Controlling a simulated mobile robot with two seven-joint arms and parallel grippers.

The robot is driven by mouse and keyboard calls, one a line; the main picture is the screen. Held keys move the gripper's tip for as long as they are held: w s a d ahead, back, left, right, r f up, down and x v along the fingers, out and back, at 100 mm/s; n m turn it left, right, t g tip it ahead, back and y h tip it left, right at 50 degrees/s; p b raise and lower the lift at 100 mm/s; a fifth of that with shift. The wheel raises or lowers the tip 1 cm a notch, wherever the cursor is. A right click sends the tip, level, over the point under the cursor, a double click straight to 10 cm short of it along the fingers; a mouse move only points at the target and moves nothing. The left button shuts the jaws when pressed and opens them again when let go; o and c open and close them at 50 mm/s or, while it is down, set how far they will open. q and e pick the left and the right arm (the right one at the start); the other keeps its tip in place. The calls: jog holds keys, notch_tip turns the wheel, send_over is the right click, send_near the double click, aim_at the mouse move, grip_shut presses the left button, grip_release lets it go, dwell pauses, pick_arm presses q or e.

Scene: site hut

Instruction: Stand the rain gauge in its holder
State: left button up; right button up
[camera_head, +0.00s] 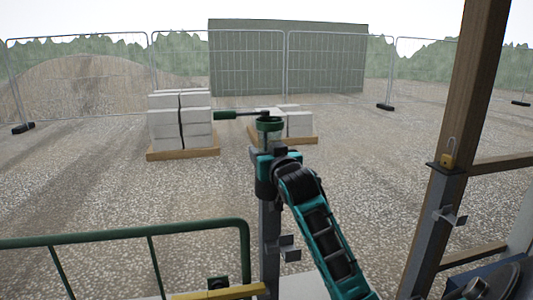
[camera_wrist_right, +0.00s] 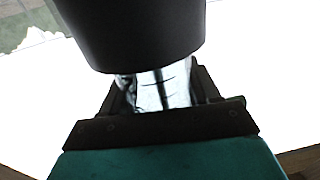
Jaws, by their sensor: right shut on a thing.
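The rain gauge (camera_head: 270,126) shows in the head view as a green-rimmed top above my right gripper (camera_head: 270,152). In the right wrist view its clear tube (camera_wrist_right: 162,90), with dark marks, is between the fingers of my right gripper (camera_wrist_right: 163,95), which is shut on it. A wide dark cylindrical part (camera_wrist_right: 135,30) fills the top of that view. The gauge looks roughly upright, close to a grey post (camera_head: 269,230). I cannot make out the holder for certain; my gripper hides part of the post's top. My left gripper is not in view.
A dark green handle (camera_head: 225,115) with a thin rod lies level, left of the gauge top. Grey brackets (camera_head: 287,248) are on the post. A green railing (camera_head: 130,235) is at lower left, and a wooden post (camera_head: 455,130) at right. Block pallets (camera_head: 180,153) and fencing stand beyond.

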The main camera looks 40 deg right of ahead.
jog(key=shift+f, duration=0.4)
jog(key=shift+f, duration=0.25)
jog(key=o, duration=1.1)
